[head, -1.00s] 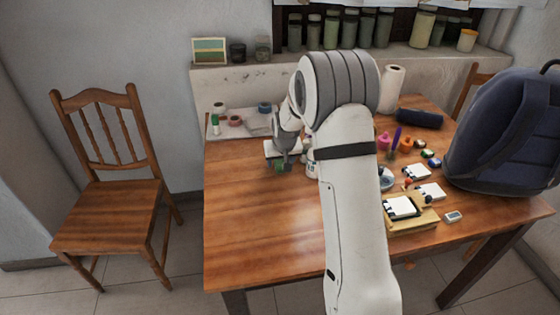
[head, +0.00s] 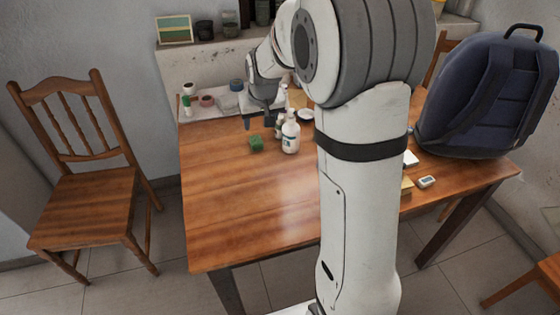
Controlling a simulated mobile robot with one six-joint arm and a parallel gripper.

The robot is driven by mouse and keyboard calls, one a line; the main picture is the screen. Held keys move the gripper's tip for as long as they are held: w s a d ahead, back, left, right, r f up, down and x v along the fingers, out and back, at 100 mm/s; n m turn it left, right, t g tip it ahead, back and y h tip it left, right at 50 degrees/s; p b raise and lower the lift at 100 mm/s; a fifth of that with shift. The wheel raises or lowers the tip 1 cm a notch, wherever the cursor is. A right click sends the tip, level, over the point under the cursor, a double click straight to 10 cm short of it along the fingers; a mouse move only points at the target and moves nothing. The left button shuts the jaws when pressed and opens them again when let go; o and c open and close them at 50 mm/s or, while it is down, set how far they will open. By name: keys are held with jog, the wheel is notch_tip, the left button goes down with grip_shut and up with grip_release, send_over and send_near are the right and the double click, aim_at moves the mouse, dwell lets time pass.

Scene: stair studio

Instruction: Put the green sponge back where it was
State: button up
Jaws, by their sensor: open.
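The green sponge (head: 257,144) lies on the wooden table, just left of a white bottle (head: 290,133). My gripper (head: 260,121) is open and empty, raised above and behind the sponge, apart from it. My arm crosses the middle of the view and hides much of the table's right half.
The table (head: 235,205) has free room at its front left. A light tray (head: 207,113) with rolls of tape and other small items sits at the back left. A wooden chair (head: 85,205) stands to the left.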

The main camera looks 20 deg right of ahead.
jog(key=s+r+g, duration=0.2)
jog(key=s+r, duration=0.1)
jog(key=s, duration=2.6)
jog(key=shift+s+a, duration=0.15)
jog(key=shift+r, duration=0.1)
